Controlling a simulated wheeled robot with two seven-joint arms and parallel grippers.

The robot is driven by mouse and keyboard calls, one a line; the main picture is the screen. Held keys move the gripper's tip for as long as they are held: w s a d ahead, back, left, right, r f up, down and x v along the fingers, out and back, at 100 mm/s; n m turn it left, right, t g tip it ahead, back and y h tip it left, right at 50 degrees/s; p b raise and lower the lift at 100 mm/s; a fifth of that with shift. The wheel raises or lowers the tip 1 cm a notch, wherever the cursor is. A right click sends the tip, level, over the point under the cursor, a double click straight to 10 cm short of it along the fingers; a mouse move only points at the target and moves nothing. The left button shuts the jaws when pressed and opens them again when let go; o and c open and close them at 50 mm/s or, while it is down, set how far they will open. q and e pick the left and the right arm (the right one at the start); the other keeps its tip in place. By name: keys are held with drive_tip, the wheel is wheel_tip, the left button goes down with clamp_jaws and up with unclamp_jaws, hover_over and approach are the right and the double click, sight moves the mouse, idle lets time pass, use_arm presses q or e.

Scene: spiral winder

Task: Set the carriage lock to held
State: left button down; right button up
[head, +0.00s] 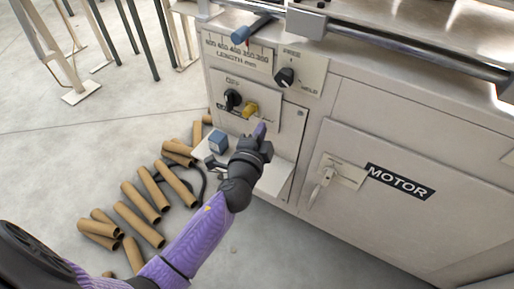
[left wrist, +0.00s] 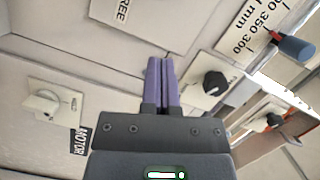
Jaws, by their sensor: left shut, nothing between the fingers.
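The carriage lock is a black knob (head: 286,77) on a pale plate marked FREE above and HELD at lower right, in the head view. I cannot tell surely which mark it points to. My left gripper (head: 259,130) is below and left of this knob, near the yellow knob, with its purple fingers pointing up at the panel. In the left wrist view the fingers (left wrist: 160,78) are together and hold nothing. A black knob (left wrist: 214,82) shows just right of the fingertips there; which knob it is I cannot tell for sure. My right gripper is not in view.
Beside the lock are a length scale (head: 238,50), a blue handle (head: 250,29), another black knob (head: 233,98) and a yellow knob (head: 250,110). A blue block (head: 218,141) is on a low shelf. Cardboard tubes (head: 137,201) litter the floor. A MOTOR label (head: 399,182) is at right.

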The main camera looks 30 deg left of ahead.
use_arm(q)
drive_tip(key=shift+v, duration=2.9)
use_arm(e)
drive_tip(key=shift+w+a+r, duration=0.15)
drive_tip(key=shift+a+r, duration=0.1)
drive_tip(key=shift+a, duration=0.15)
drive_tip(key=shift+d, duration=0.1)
